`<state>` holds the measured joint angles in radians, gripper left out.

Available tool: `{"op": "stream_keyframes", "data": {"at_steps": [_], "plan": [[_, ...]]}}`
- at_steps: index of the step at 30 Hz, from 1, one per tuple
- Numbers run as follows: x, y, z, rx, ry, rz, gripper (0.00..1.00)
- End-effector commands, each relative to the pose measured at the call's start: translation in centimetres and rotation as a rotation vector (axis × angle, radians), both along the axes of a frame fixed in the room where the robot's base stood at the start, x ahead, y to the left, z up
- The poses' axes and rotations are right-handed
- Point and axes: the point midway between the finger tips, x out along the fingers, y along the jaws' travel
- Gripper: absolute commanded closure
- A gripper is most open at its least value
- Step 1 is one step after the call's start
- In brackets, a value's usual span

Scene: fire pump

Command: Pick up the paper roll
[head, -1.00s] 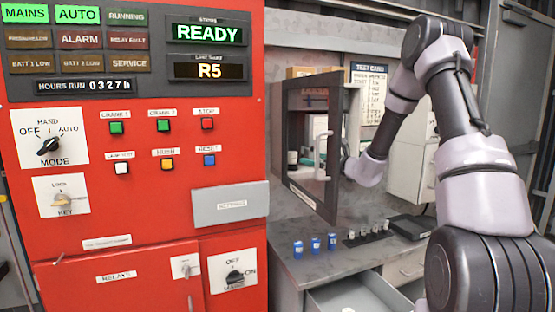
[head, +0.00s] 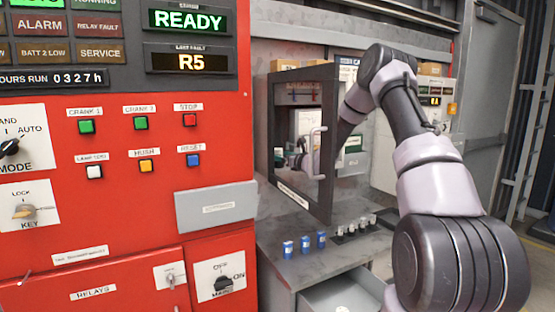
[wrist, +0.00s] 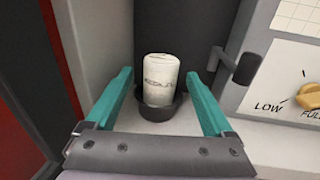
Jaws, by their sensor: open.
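The paper roll (wrist: 160,80) is a pale upright cylinder with faint grey printing in the wrist view. Its foot sits in a dark round cup (wrist: 160,107) on a light shelf. My gripper (wrist: 158,73) is open, with one teal finger on each side of the roll and gaps between them and it. In the head view my gripper (head: 297,161) shows small through the glass of the cabinet door (head: 325,203). I cannot make out the roll there.
A panel with a yellow knob (wrist: 312,97) and a dark handle (wrist: 222,62) are close on the right in the wrist view. In the head view, several small blue items (head: 304,245) stand on the bench (head: 270,235), above an open drawer (head: 345,296). The red panel (head: 110,210) fills the left.

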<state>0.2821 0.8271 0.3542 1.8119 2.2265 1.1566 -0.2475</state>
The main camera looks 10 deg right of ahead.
Motion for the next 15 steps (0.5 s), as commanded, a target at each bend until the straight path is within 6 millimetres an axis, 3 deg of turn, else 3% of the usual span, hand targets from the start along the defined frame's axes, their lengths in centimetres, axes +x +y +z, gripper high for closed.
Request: {"op": "stream_keyframes", "data": {"at_steps": [6, 13, 15], "plan": [[2.1, 1.1, 0.0, 0.0, -0.001, 0.0, 0.13], [2.2, 1.1, 0.1, -0.001, 0.0, 0.0, 0.13], [2.2, 1.1, 0.1, -0.001, 0.0, 0.0, 0.4]]}}
